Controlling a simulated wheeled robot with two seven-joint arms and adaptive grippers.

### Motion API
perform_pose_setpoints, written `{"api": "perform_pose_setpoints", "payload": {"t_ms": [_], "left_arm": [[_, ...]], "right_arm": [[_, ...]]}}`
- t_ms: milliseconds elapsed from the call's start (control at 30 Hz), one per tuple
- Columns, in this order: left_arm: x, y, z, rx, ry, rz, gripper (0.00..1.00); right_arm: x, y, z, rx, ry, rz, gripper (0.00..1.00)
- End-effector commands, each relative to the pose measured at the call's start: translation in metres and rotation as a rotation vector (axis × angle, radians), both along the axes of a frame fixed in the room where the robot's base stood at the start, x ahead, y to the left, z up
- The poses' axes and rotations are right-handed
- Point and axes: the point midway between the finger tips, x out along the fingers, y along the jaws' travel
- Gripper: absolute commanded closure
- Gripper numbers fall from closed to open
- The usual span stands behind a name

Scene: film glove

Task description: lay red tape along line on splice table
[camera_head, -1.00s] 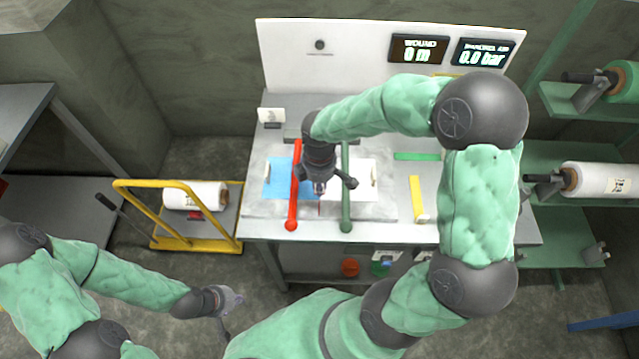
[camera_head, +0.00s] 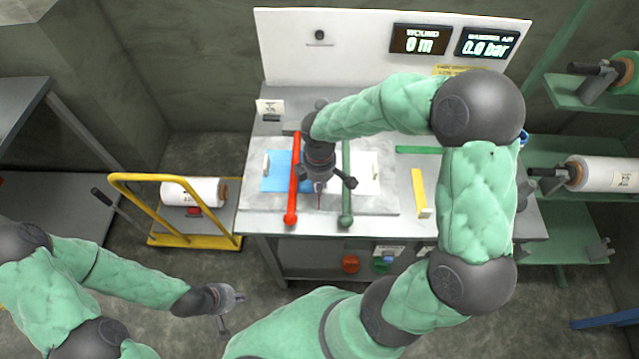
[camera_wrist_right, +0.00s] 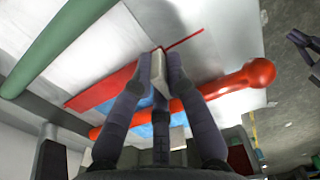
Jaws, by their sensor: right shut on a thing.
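The splice table (camera_head: 385,222) has a pale plate carrying blue film (camera_head: 277,172) on the left and white film (camera_head: 366,180) on the right. A red bar (camera_head: 293,200) and a green bar (camera_head: 346,205) lie across them. My right gripper (camera_head: 318,186) is low between the bars. In the right wrist view its fingers (camera_wrist_right: 158,75) are shut on a pale tab (camera_wrist_right: 158,68) at the red tape (camera_wrist_right: 105,88). The tape lies close along a thin red line (camera_wrist_right: 185,41); contact with the surface cannot be told. My left gripper (camera_head: 232,314) is open and empty, away from the table.
A yellow strip (camera_head: 418,190) and a green strip (camera_head: 420,150) lie on the table's right part. A back panel (camera_head: 320,60) with displays stands behind. A yellow cart (camera_head: 150,205) with a film roll is at left; shelves with rolls (camera_head: 600,175) are at right.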

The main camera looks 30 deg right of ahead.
Motion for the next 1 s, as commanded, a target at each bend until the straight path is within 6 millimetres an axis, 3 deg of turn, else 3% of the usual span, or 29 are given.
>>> {"api": "perform_pose_setpoints", "payload": {"t_ms": [667, 700, 767, 1000], "left_arm": [[0.000, 0.000, -0.009, 0.000, 0.000, 0.000, 1.00], [0.000, 0.000, -0.008, 0.000, 0.000, 0.000, 1.00], [0.000, 0.000, -0.008, 0.000, 0.000, 0.000, 1.00], [0.000, 0.000, -0.008, 0.000, 0.000, 0.000, 1.00]], "right_arm": [[0.000, 0.000, -0.012, 0.000, 0.000, 0.000, 1.00], [0.000, 0.000, -0.012, 0.000, 0.000, 0.000, 0.73], [0.000, 0.000, -0.011, 0.000, 0.000, 0.000, 0.57], [0.000, 0.000, -0.011, 0.000, 0.000, 0.000, 0.57]]}}
